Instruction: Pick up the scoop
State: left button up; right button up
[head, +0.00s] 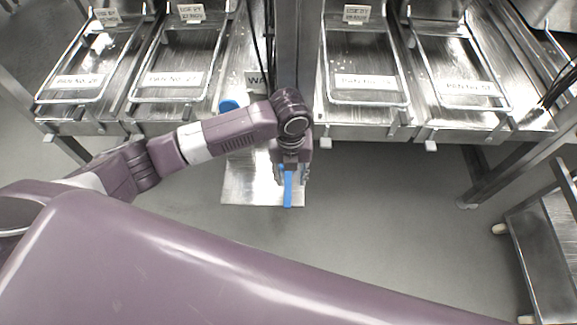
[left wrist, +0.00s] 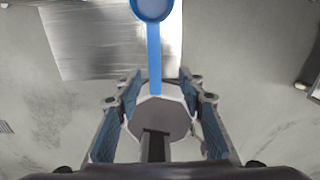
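The blue scoop shows in the left wrist view, with its round bowl (left wrist: 152,9) at the top edge and its straight handle (left wrist: 154,60) running down between my fingers. In the head view part of the blue handle (head: 288,190) shows below my left gripper (head: 291,176); the bowl is hidden there. In the left wrist view my left gripper (left wrist: 157,76) has its fingers apart, one on each side of the handle, with a gap on both sides. My right gripper is not in view.
A metal plate (head: 240,190) lies below and left of the gripper. A second blue item (head: 228,105) shows behind my arm. A metal cart (head: 545,240) stands at right. Grey floor (head: 390,220) is clear.

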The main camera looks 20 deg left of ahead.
aim_at(288, 184)
pick_arm(q)
jog(key=shift+w+a+f, duration=0.15)
jog(key=shift+a+f, duration=0.05)
jog(key=shift+a, duration=0.1)
jog(key=f, duration=0.7)
jog(key=shift+w+a+f, duration=0.15)
jog(key=shift+w+a, duration=0.2)
jog(key=shift+w, duration=0.05)
grip_shut()
